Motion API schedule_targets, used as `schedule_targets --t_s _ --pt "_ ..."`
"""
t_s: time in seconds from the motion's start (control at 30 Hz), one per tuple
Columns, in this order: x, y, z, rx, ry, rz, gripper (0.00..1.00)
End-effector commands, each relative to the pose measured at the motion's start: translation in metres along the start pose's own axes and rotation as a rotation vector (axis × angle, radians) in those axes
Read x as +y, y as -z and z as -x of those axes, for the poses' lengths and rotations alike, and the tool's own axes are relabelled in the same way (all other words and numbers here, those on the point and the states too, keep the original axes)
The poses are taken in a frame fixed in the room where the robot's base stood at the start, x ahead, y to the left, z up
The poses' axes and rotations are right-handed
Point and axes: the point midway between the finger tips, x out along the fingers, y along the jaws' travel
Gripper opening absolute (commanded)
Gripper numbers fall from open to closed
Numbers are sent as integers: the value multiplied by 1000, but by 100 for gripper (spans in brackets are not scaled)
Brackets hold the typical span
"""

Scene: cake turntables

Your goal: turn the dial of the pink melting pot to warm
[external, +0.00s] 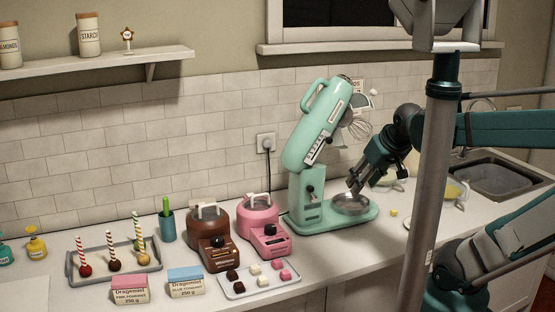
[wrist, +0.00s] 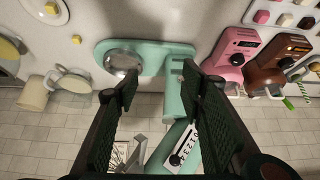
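The pink melting pot (external: 262,219) stands on the counter between a brown melting pot and the mint stand mixer. Its dark dial (external: 270,230) is on its front; the setting is too small to read. The pot also shows at the upper right of the wrist view (wrist: 232,42), with its dial (wrist: 237,59) on it. My gripper (external: 357,183) is by the mixer's bowl, to the right of the pink pot and apart from it. In the wrist view my gripper (wrist: 155,84) has its fingers apart with nothing between them.
The mint stand mixer (external: 312,135), head tilted up, stands between my gripper and the pink pot. The brown melting pot (external: 208,228) is close on the pot's left. A tray of small sweets (external: 238,291) lies in front. The sink (external: 497,180) is at the right.

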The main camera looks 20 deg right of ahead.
Motion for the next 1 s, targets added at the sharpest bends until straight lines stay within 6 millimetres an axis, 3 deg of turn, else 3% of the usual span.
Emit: schedule_targets --t_s 0.37,1.0 --pt "-27 34 -9 -88 39 70 39" --pt "-84 77 -44 -248 103 206 39"
